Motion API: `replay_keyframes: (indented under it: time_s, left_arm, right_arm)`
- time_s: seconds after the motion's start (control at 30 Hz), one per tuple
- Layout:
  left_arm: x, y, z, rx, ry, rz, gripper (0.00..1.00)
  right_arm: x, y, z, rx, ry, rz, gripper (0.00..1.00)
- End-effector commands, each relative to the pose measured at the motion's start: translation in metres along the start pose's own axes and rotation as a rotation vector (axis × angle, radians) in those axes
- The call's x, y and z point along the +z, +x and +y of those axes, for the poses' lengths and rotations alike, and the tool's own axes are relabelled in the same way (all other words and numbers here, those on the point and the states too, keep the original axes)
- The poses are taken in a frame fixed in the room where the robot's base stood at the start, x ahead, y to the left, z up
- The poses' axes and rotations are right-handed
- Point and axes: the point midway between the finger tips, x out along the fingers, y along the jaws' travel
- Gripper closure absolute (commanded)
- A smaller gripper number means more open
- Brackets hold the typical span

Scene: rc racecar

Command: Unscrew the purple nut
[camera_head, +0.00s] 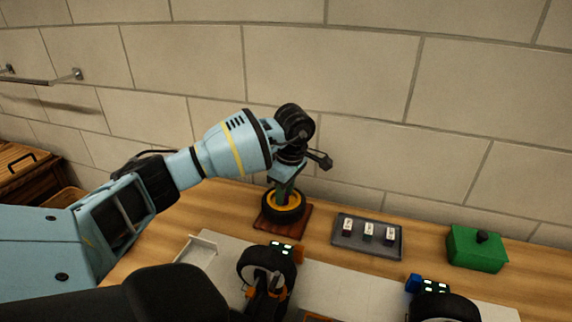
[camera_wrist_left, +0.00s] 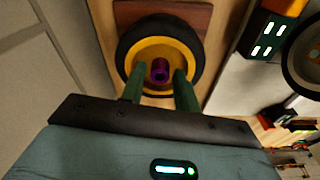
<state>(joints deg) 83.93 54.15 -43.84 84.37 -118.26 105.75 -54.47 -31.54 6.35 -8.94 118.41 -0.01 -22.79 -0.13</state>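The purple nut (camera_wrist_left: 160,70) sits at the hub of a wheel with a yellow rim (camera_wrist_left: 150,50) and black tyre in the left wrist view. The wheel (camera_head: 283,207) lies on a brown wooden base (camera_head: 262,224) in the head view, where the nut is hidden. My left gripper (camera_wrist_left: 160,82) points down over the wheel. Its two green fingers are apart on either side of the nut, with visible gaps; I cannot tell how far above it they are. My right gripper is not in view.
A grey tray (camera_head: 384,250) with several small white-topped pieces and a green box (camera_head: 476,250) with a black knob stand to the right. Black-wheeled car parts (camera_head: 266,262) are in front. A brick wall (camera_head: 320,60) closes off the back.

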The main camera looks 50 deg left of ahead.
Motion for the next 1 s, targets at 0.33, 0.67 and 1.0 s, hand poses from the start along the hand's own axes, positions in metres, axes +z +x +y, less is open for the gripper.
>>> replay_keyframes:
  time_s: [0.33,0.67,1.0]
  left_arm:
    - [0.0,0.001,0.0,0.0,0.0,0.0,0.77]
    - [0.0,-0.001,0.0,-0.006,-0.05,-0.001,1.0]
    - [0.0,-0.004,0.001,-0.058,-0.488,-0.002,1.0]
  right_arm:
    - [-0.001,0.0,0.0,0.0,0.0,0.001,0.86]
    - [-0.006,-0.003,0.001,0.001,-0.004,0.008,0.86]
    - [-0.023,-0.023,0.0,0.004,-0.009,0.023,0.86]
